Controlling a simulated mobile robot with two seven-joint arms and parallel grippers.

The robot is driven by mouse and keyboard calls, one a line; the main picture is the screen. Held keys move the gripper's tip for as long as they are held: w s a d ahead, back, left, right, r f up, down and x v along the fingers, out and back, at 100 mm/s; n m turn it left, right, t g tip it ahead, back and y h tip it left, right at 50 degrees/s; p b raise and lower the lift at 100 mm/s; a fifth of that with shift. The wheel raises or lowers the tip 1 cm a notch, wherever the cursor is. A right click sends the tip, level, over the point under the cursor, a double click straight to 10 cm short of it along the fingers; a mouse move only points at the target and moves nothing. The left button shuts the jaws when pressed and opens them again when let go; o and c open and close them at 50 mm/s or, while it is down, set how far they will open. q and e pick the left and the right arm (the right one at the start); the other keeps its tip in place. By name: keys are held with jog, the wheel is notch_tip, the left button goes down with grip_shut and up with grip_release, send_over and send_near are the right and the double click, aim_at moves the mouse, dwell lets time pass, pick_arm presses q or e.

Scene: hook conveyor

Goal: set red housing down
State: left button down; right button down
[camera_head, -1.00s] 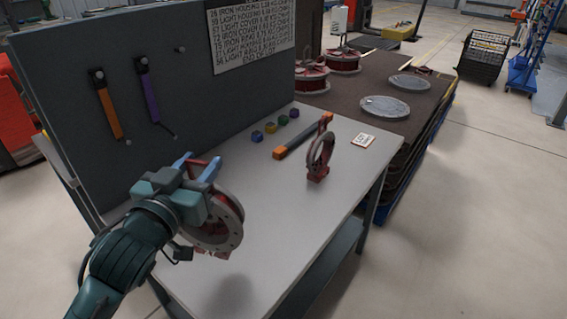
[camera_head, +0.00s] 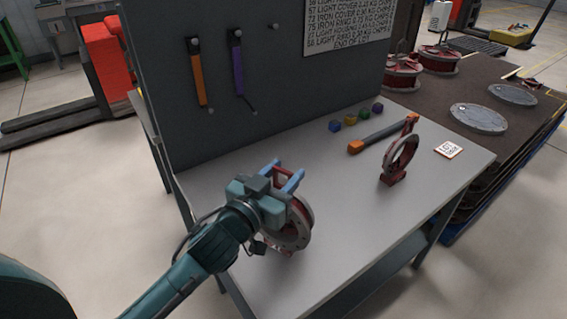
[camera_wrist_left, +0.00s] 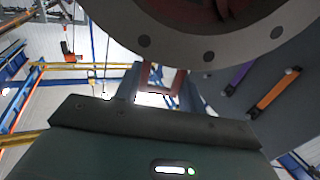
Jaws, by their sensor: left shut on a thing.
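The red housing (camera_head: 294,222), a red drum with a grey flange with bolt holes, is at the front left of the grey workbench (camera_head: 330,195). My left gripper (camera_head: 288,178) is shut on its red handle at the top. The housing hangs upright on edge; its lower rim is close to the bench top, and I cannot tell whether it touches. In the left wrist view the flange (camera_wrist_left: 205,42) fills the top, and the red handle (camera_wrist_left: 152,76) shows between the fingers. My right gripper is not in view.
A red-grey ring on a stand (camera_head: 402,158), an orange-ended bar (camera_head: 380,135), several small coloured cubes (camera_head: 350,119) and a white card (camera_head: 449,149) occupy the bench's far right. A dark pegboard (camera_head: 270,75) rises behind. The bench's middle is clear.

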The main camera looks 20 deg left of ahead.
pick_arm(q)
jog(key=shift+f, duration=0.5)
jog(key=shift+f, duration=0.2)
jog(key=c, duration=0.9)
grip_release()
jog(key=shift+f, duration=0.25)
jog(key=shift+o, duration=0.2)
jog(key=shift+r, duration=0.25)
jog(key=b+v, duration=0.2)
jog(key=v, duration=1)
jog(key=shift+f, duration=0.1)
